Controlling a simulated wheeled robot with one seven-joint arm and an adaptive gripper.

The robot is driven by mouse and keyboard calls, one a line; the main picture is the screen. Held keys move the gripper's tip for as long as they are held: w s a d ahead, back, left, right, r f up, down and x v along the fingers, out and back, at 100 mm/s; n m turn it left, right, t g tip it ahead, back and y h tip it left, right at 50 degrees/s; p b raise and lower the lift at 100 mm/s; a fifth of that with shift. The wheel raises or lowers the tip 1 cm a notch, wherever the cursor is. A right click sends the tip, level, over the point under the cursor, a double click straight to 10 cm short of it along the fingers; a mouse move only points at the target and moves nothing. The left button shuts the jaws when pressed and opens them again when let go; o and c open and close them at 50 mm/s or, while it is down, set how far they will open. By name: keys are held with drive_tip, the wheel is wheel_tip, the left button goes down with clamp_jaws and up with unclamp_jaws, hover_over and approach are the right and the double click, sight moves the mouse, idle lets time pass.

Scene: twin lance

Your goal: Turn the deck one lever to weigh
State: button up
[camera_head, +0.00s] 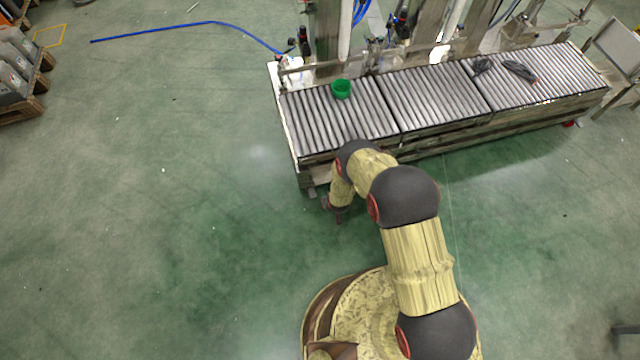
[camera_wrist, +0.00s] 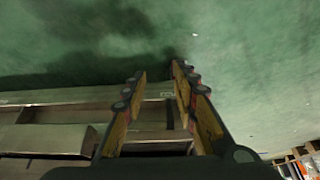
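My gripper (camera_head: 338,212) is low over the green floor in the head view, just in front of the near left end of the roller conveyor (camera_head: 345,125). In the wrist view my gripper (camera_wrist: 157,70) shows two yellow and dark fingers with a gap between them and nothing held. It is apart from the machine frame. I cannot make out a lever or a "weigh" marking in either view. The machine's upright posts and fittings (camera_head: 330,35) stand behind the conveyor's left part, and small parts there are too small to tell.
Dark items (camera_head: 519,71) lie on the right rollers. A blue hose (camera_head: 190,31) runs across the floor to the conveyor's left end. Pallets with grey boxes (camera_head: 14,75) stand far left. The left floor is mostly clear.

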drive_tip(key=w+a+f+t+y+b, duration=0.1)
drive_tip(key=w+a+t+b, duration=0.1)
drive_tip(key=w+t, duration=0.2)
drive_tip(key=w+a+f+t+y+b, duration=0.1)
drive_tip(key=w+a+t+b, duration=0.1)
drive_tip(key=w+t, duration=0.2)
drive_tip(key=w, duration=0.2)
drive_tip(key=shift+w+a+f+y, duration=0.2)
drive_tip(key=shift+w+f+y, duration=0.1)
drive_tip(key=shift+w+f, duration=0.1)
drive_tip(key=shift+s, duration=0.1)
drive_tip(key=shift+c, duration=1.3)
drive_tip(key=c, duration=0.4)
clamp_jaws()
